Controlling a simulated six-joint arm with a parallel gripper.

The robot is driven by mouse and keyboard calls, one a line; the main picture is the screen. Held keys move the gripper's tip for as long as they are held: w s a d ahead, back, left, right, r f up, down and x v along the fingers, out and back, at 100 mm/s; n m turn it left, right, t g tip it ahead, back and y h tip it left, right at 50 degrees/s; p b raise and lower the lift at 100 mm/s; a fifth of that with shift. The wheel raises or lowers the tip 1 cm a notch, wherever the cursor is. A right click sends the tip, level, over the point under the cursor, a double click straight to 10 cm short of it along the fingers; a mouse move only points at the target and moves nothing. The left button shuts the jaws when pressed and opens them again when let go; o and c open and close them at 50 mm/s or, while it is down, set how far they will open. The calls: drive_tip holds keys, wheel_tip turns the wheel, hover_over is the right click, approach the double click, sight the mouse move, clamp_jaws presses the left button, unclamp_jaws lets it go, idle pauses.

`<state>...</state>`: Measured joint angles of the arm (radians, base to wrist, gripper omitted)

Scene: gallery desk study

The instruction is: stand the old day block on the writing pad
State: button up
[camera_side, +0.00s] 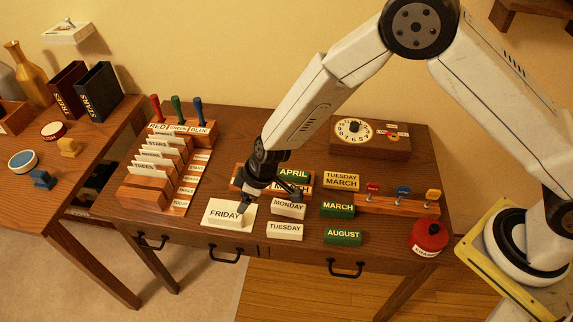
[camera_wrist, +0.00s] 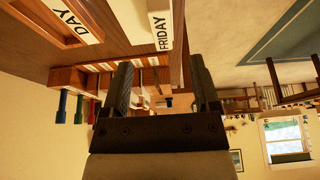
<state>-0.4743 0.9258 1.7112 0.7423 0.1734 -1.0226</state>
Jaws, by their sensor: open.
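A white block lettered FRIDAY (camera_side: 225,213) rests on the cream writing pad (camera_side: 210,224) at the desk's front left. The same FRIDAY block shows at the top of the wrist view (camera_wrist: 160,28). My gripper (camera_side: 270,197) is low over the desk beside the pad, its jaws apart. One finger is close to the right end of the FRIDAY block; contact cannot be told. In the wrist view the two fingers (camera_wrist: 163,88) stand apart with no block held between them. White blocks lettered MONDAY (camera_side: 289,208) and TUESDAY (camera_side: 285,231) lie right of the pad.
A wooden holder (camera_side: 237,187) with the green APRIL block (camera_side: 293,174) is behind my gripper. Green MARCH (camera_side: 338,205) and AUGUST (camera_side: 343,237) blocks lie to the right.

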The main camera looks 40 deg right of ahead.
drive_tip(key=shift+v, duration=1.5)
drive_tip(key=s+d+r+m+h, duration=0.1)
drive_tip(key=s+d+r+m, duration=0.15)
drive_tip(key=d+r, duration=0.35)
drive_tip(key=s+d+r+m, duration=0.2)
drive_tip(key=s+d+r, duration=0.1)
drive_tip(key=d, duration=0.5)
drive_tip(key=s+d+r+m+h, duration=0.2)
drive_tip(key=s+d+r+m, duration=0.1)
drive_tip(key=s+d, duration=0.8)
drive_tip(key=shift+s+r+m+g, duration=0.2)
drive_tip(key=shift+r+m+g, duration=0.15)
drive_tip(key=shift+m, duration=0.4)
